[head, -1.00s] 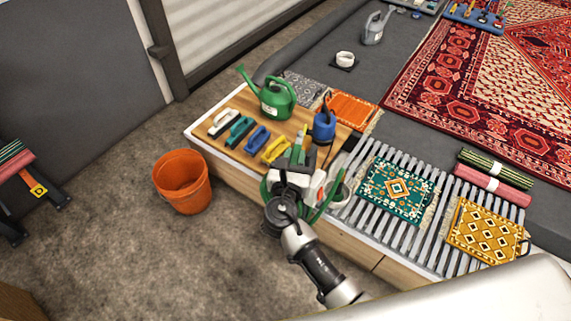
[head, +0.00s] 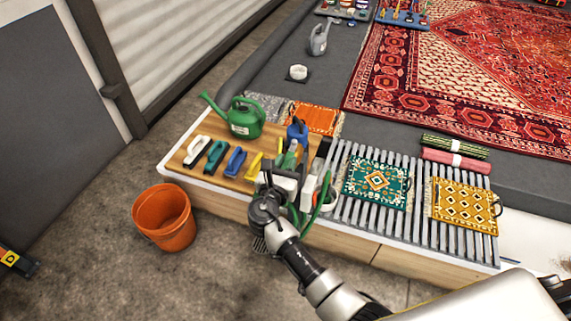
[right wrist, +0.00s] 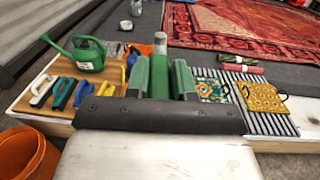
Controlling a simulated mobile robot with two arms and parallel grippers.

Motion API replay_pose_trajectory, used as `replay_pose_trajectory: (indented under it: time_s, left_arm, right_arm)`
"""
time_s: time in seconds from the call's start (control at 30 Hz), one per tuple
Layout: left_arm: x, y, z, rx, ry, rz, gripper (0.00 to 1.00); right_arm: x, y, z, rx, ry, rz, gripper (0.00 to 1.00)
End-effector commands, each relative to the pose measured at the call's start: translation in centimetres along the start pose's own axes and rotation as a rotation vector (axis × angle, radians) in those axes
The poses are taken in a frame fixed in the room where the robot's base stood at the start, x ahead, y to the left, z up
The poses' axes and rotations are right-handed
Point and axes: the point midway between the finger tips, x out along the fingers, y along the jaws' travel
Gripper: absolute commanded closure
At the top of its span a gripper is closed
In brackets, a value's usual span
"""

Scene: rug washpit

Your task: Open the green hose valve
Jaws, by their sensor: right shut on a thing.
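My right gripper (head: 280,176) is at the front edge of the wooden bench, shut on an upright green piece with a grey tip. I take this piece to be the green valve (right wrist: 160,72); in the right wrist view it stands between the two green-faced fingers. In the head view the gripper hides most of it, and how far it is turned cannot be told. A green hose (head: 322,193) loops down just right of the gripper. My left gripper is not in view.
The bench (head: 172,165) holds a green watering can (head: 243,118), several brushes and a blue jug (head: 297,132). A slatted rack (head: 418,215) with small rugs lies right of the gripper. An orange bucket (head: 165,218) stands on the floor, front left.

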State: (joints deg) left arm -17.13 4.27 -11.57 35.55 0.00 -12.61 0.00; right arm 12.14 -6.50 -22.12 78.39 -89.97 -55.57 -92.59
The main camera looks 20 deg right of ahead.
Motion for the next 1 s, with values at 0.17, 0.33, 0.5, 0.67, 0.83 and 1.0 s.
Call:
replay_pose_trajectory:
  time_s: [0.17,0.33,0.5,0.67,0.83,1.0]
  left_arm:
    - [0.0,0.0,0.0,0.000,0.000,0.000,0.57]
    - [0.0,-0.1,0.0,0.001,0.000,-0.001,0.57]
    - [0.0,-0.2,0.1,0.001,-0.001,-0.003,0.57]
    - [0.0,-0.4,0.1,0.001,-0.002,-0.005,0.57]
    - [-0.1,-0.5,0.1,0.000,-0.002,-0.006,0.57]
    - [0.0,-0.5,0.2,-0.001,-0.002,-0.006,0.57]
  right_arm:
    - [0.0,0.0,-0.1,0.002,0.002,0.001,0.72]
    - [0.0,0.0,0.0,0.002,0.002,0.001,0.51]
    - [0.0,0.0,0.0,0.002,0.001,0.000,0.51]
    - [-0.6,0.0,-0.1,0.002,0.002,0.001,0.51]
    - [-3.2,0.0,-0.1,0.003,0.004,0.002,0.51]
    - [-6.8,0.0,-0.2,0.002,0.005,0.002,0.51]
